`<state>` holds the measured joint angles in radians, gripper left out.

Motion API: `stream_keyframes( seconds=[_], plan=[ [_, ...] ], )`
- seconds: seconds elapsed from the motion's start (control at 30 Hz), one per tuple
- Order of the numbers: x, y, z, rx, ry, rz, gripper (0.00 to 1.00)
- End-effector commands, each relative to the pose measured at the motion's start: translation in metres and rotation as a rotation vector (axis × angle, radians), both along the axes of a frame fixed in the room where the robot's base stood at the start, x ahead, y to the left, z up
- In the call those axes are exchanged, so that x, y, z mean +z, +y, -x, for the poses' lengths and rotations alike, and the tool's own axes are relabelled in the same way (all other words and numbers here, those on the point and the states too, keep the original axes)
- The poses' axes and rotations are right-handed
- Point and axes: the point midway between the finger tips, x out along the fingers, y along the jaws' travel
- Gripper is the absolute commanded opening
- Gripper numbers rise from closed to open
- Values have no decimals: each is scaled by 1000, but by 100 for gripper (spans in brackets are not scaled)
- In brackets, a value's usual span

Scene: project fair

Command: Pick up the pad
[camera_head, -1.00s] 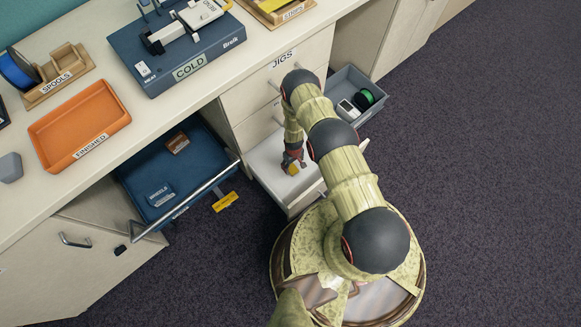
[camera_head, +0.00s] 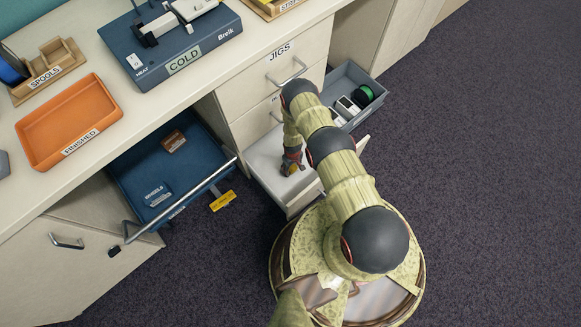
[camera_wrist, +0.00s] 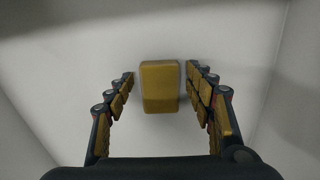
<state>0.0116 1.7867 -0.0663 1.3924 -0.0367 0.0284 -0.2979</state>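The pad (camera_wrist: 160,86) is a small yellow-brown block on the pale floor of an open white drawer (camera_head: 262,160). In the wrist view it lies between the two rows of finger links of my gripper (camera_wrist: 161,74), with a gap on each side. My gripper is open and points down into the drawer; it also shows small in the head view (camera_head: 291,163). There the pad is hidden or too small to tell from the gripper.
A blue drawer (camera_head: 135,172) with a metal handle is open to the left. A grey drawer (camera_head: 345,84) holding small devices is open behind right. The counter carries an orange tray (camera_head: 35,128) and a dark blue box (camera_head: 215,47). Carpet at right is clear.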

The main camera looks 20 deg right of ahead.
Motion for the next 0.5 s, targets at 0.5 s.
stream_keyframes(
  seconds=[0.5],
  plan=[
    [0, 0, 0, 0, 0, 0, 23]
  ],
)
